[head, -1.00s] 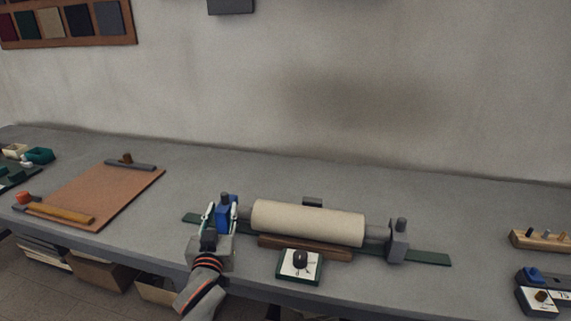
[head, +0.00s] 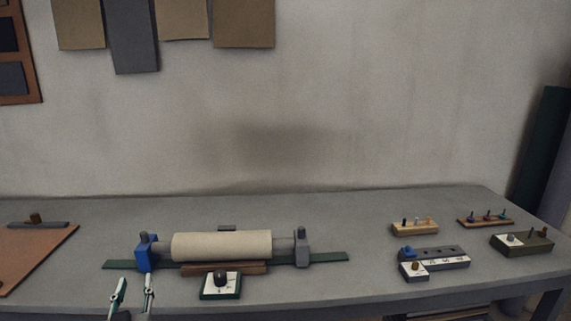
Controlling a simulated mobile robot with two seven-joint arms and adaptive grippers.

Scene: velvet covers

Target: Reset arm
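My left gripper (head: 133,294) shows at the bottom left of the head view, at the bench's front edge. Its two fingers point up, stand apart and have nothing between them. The fingertips are just in front of and below the blue end block (head: 146,254) of the roller stand, with a gap visible. A cream roller (head: 222,246) lies level between the blue block and the grey end block (head: 302,248). My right gripper is not in view.
Peg blocks (head: 414,228) and control boxes (head: 434,258) are at the right. A brown board (head: 30,255) lies at the left.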

